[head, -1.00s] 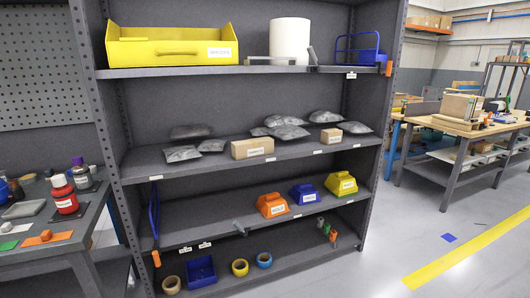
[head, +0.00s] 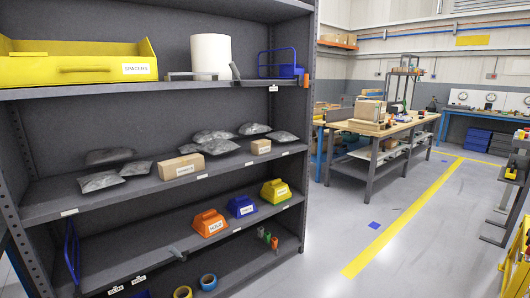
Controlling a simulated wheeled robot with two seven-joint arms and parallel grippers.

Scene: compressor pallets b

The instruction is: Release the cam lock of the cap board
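I cannot make out a cap board or its cam lock in the head view. Neither of my grippers is in view, so I cannot see whether they are open or shut. The nearest thing is a dark grey shelf unit (head: 165,92). Its top shelf holds a yellow spacers bin (head: 80,66), a white roll (head: 210,56) and a blue wire-framed carrier (head: 280,68).
Grey bags (head: 214,135) and small cartons (head: 181,167) lie on the middle shelf. A wooden-topped workbench (head: 380,127) stands beyond. The floor (head: 330,235) right of the shelf is clear, with a yellow line (head: 400,226).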

